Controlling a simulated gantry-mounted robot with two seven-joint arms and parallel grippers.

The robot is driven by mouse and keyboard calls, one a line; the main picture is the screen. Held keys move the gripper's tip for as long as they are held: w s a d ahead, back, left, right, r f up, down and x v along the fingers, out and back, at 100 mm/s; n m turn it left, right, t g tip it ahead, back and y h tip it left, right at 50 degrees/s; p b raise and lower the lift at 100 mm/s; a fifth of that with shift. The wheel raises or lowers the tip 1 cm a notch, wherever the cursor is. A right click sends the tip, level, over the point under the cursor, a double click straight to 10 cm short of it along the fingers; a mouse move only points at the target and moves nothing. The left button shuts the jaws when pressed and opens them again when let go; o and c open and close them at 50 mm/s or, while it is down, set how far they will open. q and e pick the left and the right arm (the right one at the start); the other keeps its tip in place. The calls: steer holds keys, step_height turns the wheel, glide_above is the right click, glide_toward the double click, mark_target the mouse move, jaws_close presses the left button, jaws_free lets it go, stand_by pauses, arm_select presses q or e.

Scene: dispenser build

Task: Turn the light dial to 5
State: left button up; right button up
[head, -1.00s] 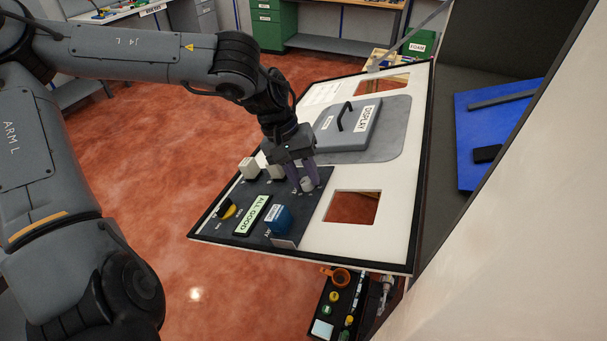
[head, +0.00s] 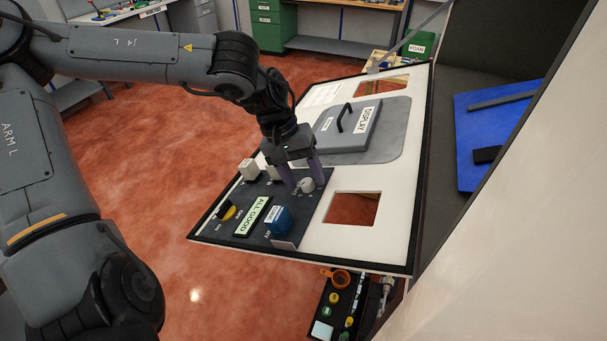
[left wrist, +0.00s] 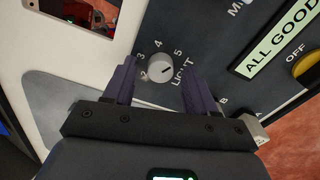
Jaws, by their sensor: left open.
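The light dial (left wrist: 160,68) is a small round pale knob on the dark control panel. In the head view the dial (head: 308,185) shows at the panel's right edge. My left gripper (head: 303,183) is open with its purple fingers by the dial. In the left wrist view its fingertips (left wrist: 158,75) are on either side of the dial, with gaps. My right gripper is not in view.
The panel also carries an ALL GOOD display (head: 252,216), a blue block (head: 279,220), a yellow-black switch (head: 226,211) and pale buttons (head: 249,169). A grey DISPLAY lid (head: 345,128) lies behind. A square opening (head: 352,208) is to the dial's right.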

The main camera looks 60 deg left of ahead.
arm_select(q)
steer(key=v, duration=1)
steer(key=shift+r, duration=0.35)
steer(key=shift+s, duration=0.1)
